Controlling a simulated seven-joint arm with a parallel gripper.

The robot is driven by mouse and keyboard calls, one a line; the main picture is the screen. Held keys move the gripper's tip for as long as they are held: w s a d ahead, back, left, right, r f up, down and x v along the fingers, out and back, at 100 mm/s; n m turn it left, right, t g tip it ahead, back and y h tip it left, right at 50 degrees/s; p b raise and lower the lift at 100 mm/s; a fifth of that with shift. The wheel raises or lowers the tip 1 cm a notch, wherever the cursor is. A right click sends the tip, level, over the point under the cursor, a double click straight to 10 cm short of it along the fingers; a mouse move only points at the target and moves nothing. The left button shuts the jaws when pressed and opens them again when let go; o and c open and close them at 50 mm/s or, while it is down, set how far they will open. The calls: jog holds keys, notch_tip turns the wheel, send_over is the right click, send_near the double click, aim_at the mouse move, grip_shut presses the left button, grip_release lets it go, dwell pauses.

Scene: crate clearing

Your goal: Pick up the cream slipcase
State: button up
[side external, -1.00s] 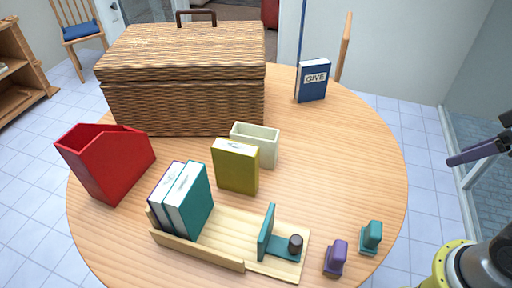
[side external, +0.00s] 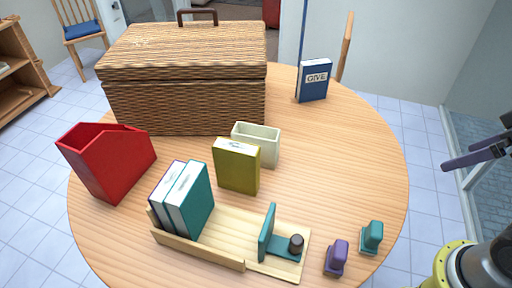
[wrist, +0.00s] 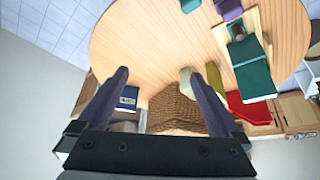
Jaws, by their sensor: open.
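The cream slipcase (side external: 268,146) is a small open-topped box standing upright on the round wooden table. It stands just behind and to the right of the olive-yellow book (side external: 237,168), which hides part of its front. In the wrist view the slipcase (wrist: 186,77) shows small, beyond the space between the fingers. My gripper (side external: 480,154) is at the right edge of the side view, off the table's right side and well away from the slipcase. In the wrist view my gripper (wrist: 159,80) has its two dark fingers spread apart with nothing between them.
A large wicker basket (side external: 185,105) stands behind the slipcase. A red file holder (side external: 105,165) is at left. A wooden rack (side external: 200,255) holds teal and purple books in front. A blue GIVE book (side external: 312,82) stands at back right.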

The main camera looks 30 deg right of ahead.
jog(key=w+a+r+n+t+y, duration=0.1)
jog(key=w+a+r+n, duration=0.1)
jog(key=w+r, duration=0.35)
jog(key=w+a+r+n+t, duration=0.1)
jog(key=w+r+n, duration=0.25)
jog(key=w, duration=0.35)
jog(key=n+g+y, duration=0.2)
jog(key=n, duration=0.2)
send_over(256, 139)
jog(key=s+d, duration=0.3)
jog(key=d, duration=0.5)
notch_tip(256, 139, down, 10)
jog(key=shift+w+a+f+g, duration=0.45)
jog(key=shift+w+a+f, duration=0.6)
jog(key=shift+f, duration=3.1)
jog(key=shift+w+a+f+g, duration=0.4)
jog(key=shift+w+a+f, duration=0.65)
jog(key=shift+f, duration=3.05)
jog(key=shift+w+a+f+g, duration=0.45)
jog(key=shift+w+a+f, duration=0.55)
jog(key=shift+f, duration=3.15)
jog(key=shift+s+a+f, duration=0.2)
jog(key=shift+s+f, duration=0.05)
jog(key=c, duration=1.6)
